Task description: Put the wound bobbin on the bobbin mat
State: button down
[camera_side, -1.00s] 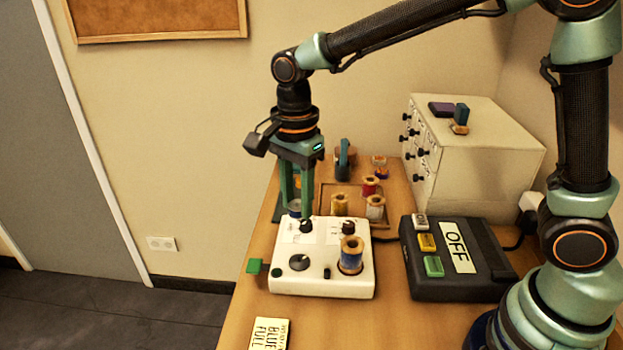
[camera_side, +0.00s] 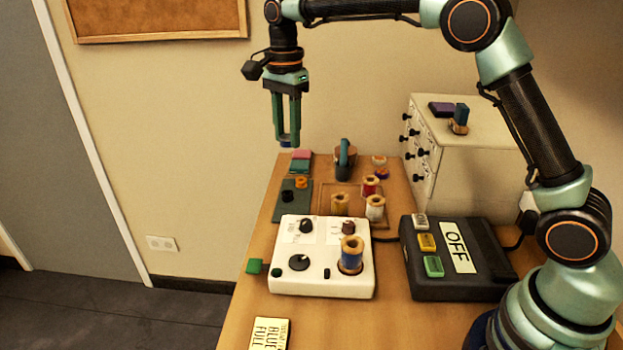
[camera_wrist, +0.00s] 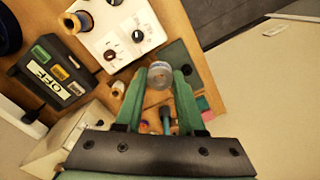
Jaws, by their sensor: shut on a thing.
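My gripper (camera_side: 287,138) is raised above the far left of the table, its fingers pointing down. It is shut on a small clear, bluish bobbin, which shows between the fingertips in the wrist view (camera_wrist: 160,76) and is mostly hidden by them in the side view. The dark green mat (camera_side: 282,213) lies flat behind the white winder, below my gripper. A black piece (camera_side: 287,195) and an orange piece (camera_side: 301,182) are on it. The mat also shows in the wrist view (camera_wrist: 177,54), beyond the right finger.
The white winder (camera_side: 320,285) carries a blue spool (camera_side: 351,257). A brown tray (camera_side: 329,190) with several spools is right of the mat. A black box marked OFF (camera_side: 470,285) and a white drawer cabinet (camera_side: 480,170) stand further right. A card (camera_side: 270,334) lies in front.

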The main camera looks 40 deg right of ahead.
jog(key=w+d+f, duration=0.2)
jog(key=w+d, duration=0.1)
jog(key=d, duration=0.1)
send_near(297, 203)
jog(key=s+a+f, duration=0.1)
jog(key=f, duration=0.1)
jog(key=s+a+f, duration=0.1)
jog(key=f, duration=0.1)
jog(key=s+a+f, duration=0.1)
jog(key=f, duration=0.1)
jog(key=shift+s+f, duration=0.25)
jog(key=shift+s, duration=0.05)
jog(key=shift+f, duration=0.1)
jog(key=c, duration=0.5)
grip_release()
